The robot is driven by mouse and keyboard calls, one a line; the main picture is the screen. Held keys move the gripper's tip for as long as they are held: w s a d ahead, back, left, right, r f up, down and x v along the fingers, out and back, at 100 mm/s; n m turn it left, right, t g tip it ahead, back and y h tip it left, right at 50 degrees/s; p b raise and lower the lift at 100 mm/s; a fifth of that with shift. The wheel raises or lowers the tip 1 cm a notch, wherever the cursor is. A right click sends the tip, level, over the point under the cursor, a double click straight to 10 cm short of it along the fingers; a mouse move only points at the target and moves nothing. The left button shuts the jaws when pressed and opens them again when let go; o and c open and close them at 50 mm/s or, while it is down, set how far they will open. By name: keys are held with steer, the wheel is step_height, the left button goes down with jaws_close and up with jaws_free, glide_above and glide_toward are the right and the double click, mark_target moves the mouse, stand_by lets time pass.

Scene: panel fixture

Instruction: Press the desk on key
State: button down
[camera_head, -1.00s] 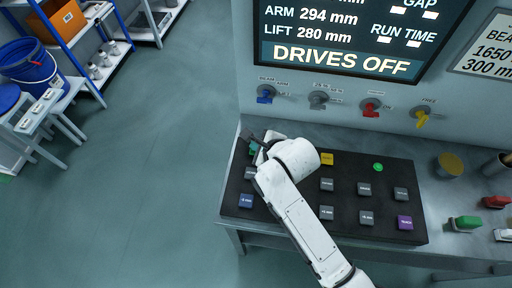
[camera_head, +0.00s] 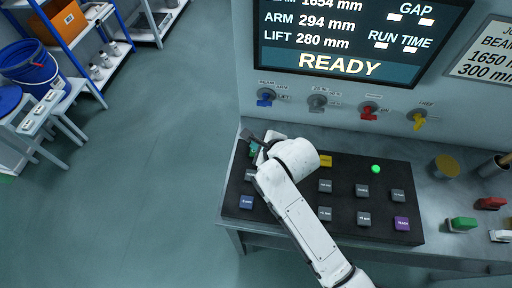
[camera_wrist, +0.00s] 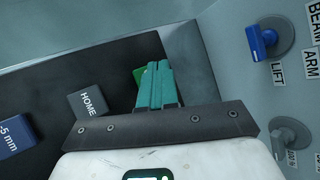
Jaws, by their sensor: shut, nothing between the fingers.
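A green key (camera_wrist: 139,76) at the far left corner of the black key panel (camera_head: 290,184) is mostly hidden behind my fingertips in the wrist view. Its label cannot be read. My gripper (camera_wrist: 157,70) is shut and empty, its teal fingertips over the green key and apparently touching it. In the head view my gripper (camera_head: 254,151) is at the panel's upper left corner, with my white wrist partly covering the keys there. The wall screen (camera_head: 340,68) reads READY. A round green lamp (camera_head: 376,169) on the panel is bright.
A grey HOME key (camera_wrist: 90,101) and a blue -5 mm key (camera_wrist: 14,136) lie beside my fingers. A blue knob (camera_head: 265,97) and a grey knob (camera_head: 317,102) stick out of the wall behind the panel.

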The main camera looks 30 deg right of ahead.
steer(key=shift+r, duration=0.1)
step_height(320, 180, up, 5)
steer(key=p, duration=0.4)
steer(key=shift+p, duration=0.4)
steer(key=shift+s, duration=0.1)
stand_by(0.7)
